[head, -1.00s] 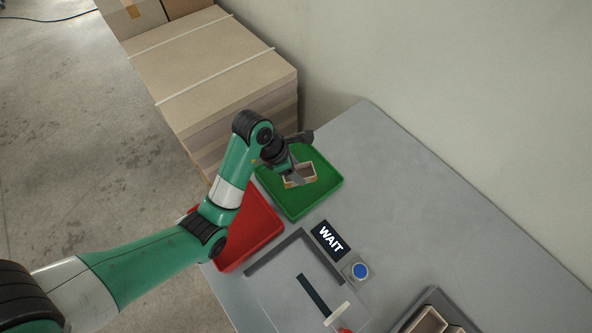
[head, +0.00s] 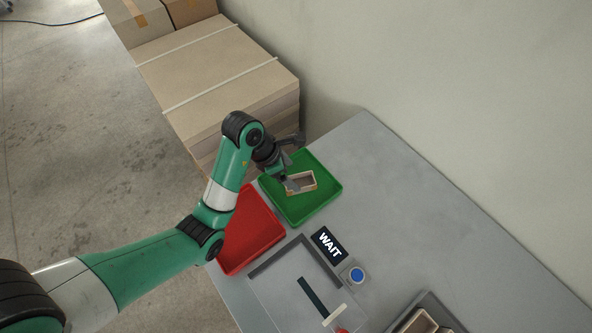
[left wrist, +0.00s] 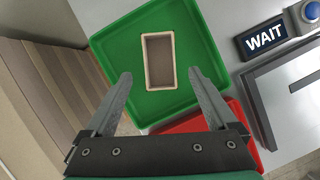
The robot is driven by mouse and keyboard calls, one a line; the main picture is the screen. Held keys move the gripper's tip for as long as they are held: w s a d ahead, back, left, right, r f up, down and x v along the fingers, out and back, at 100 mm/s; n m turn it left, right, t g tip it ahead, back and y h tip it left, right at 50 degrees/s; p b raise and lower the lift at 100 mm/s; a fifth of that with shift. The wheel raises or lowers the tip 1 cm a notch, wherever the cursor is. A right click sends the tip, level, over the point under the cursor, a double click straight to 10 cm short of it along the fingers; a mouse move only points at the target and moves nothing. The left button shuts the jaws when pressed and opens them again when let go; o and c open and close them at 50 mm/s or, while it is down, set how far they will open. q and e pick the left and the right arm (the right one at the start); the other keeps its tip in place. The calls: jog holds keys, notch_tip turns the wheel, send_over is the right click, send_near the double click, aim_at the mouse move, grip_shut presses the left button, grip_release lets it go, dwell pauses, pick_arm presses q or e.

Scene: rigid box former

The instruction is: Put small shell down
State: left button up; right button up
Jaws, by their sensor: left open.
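The small shell (head: 302,181), an open box with light rims and a brown inside, rests upright in the green tray (head: 322,204). In the left wrist view the shell (left wrist: 160,62) lies on the green tray floor (left wrist: 119,50), beyond my fingertips and apart from them. My left gripper (head: 291,166) is open and empty at the shell's far-left side; its spread fingers also show in the left wrist view (left wrist: 159,82). My right gripper does not show clearly in any view.
A red tray (head: 252,232) sits beside the green one. A WAIT sign (head: 329,245) and a blue button (head: 357,275) are on the grey table. Another shell (head: 415,322) is in a dark holder at the bottom edge. The right side of the table is clear.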

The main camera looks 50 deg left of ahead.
pick_arm(q)
jog(key=p+v, duration=0.5)
jog(key=v, duration=0.1)
jog(key=shift+r, duration=0.25)
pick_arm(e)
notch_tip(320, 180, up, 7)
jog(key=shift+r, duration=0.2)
pick_arm(q)
jog(key=shift+s+a, duration=0.1)
